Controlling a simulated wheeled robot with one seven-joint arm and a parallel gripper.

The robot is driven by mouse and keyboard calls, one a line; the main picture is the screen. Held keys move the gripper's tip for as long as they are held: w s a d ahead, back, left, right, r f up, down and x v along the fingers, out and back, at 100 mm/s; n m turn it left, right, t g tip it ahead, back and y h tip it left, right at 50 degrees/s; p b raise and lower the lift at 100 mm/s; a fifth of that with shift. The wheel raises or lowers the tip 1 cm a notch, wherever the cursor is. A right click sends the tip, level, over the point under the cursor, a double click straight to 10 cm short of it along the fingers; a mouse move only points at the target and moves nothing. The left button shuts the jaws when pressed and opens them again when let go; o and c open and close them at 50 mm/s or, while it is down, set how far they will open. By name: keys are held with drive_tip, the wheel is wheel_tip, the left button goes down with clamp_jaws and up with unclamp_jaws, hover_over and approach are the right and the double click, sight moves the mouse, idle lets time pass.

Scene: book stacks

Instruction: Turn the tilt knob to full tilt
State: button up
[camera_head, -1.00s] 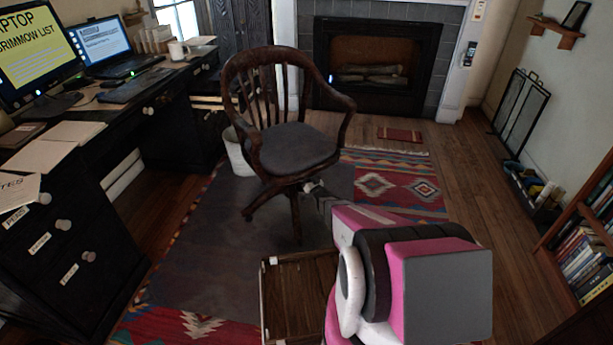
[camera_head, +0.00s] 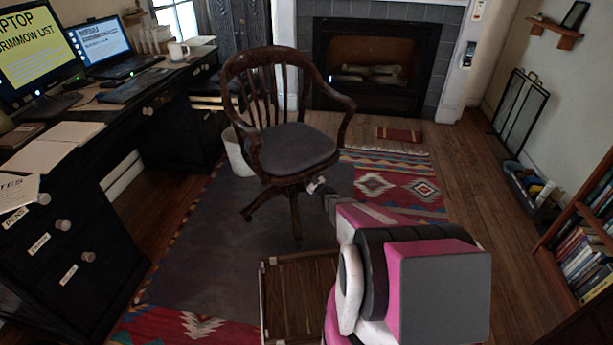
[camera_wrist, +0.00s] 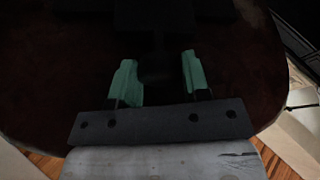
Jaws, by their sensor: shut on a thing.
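A dark wooden swivel chair (camera_head: 285,150) with a grey seat stands in the middle of the room. My gripper (camera_head: 316,186) reaches to the underside of its seat at the front right. In the wrist view the seat's dark underside fills most of the picture. My two green fingers (camera_wrist: 158,80) stand on either side of a dark knob (camera_wrist: 154,72) under the seat and are shut on it. The knob is very dark, so its turn angle cannot be told. In the head view the knob is hidden by the seat and my gripper.
A black desk (camera_head: 75,240) with a laptop and monitor runs along the left. A wooden crate-like box (camera_head: 300,258) is at the bottom middle. A bookshelf (camera_head: 590,240) stands at the right. Patterned rugs (camera_head: 395,180) cover the floor, with clear floor towards the fireplace (camera_head: 370,65).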

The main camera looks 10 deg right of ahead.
idle(0.3)
drive_tip(key=o, duration=0.9)
drive_tip(key=shift+o, duration=0.2)
drive_tip(key=shift+s+f, duration=0.1)
drive_tip(key=shift+f, duration=0.05)
